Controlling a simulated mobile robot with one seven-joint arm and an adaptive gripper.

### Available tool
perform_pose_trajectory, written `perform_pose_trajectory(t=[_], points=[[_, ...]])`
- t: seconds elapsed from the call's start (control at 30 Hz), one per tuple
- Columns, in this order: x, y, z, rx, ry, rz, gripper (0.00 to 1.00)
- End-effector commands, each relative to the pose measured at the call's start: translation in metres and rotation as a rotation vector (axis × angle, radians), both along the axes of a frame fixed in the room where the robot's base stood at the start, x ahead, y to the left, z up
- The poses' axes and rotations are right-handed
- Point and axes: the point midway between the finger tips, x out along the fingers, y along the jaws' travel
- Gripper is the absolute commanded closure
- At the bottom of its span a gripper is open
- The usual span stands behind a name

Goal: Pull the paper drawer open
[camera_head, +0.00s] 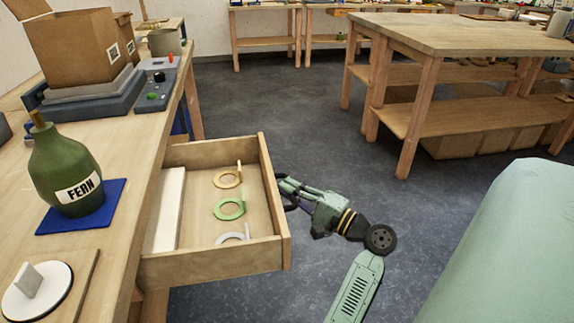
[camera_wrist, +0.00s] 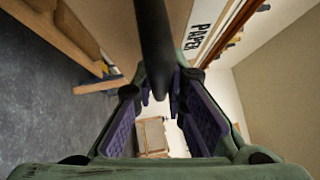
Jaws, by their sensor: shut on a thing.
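The paper drawer (camera_head: 206,262) is pulled well out from the workbench in the head view. My gripper (camera_head: 285,192) is at the outer side of the drawer front. In the wrist view, a dark bar handle (camera_wrist: 152,35) runs between the fingers of my gripper (camera_wrist: 162,98), which is shut on it. A label reading PAPER (camera_wrist: 200,24) shows on the drawer front beside the handle. The drawer front hides the handle in the head view.
On the workbench (camera_head: 120,240) stand a green FERN bottle (camera_head: 66,170) on a blue mat (camera_head: 106,200), a cardboard box (camera_head: 78,45) and a control box (camera_head: 156,85). Another table (camera_head: 455,35) stands at the back right. The floor (camera_head: 280,110) between is clear.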

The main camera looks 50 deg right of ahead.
Motion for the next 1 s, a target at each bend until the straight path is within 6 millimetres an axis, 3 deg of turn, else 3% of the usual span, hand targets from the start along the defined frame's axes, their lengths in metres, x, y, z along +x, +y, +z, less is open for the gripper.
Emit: perform_pose_trajectory(t=[0.13,0.17,0.43,0.77,1.0], points=[[0.0,0.0,-0.001,0.003,0.002,-0.001,1.0],[0.0,0.0,-0.001,0.003,0.002,-0.001,0.86],[0.0,0.0,-0.001,0.001,0.001,-0.001,0.68],[-0.001,0.0,0.0,0.0,0.0,-0.001,0.67],[-0.033,-0.007,-0.004,0.001,0.0,-0.005,0.67]])
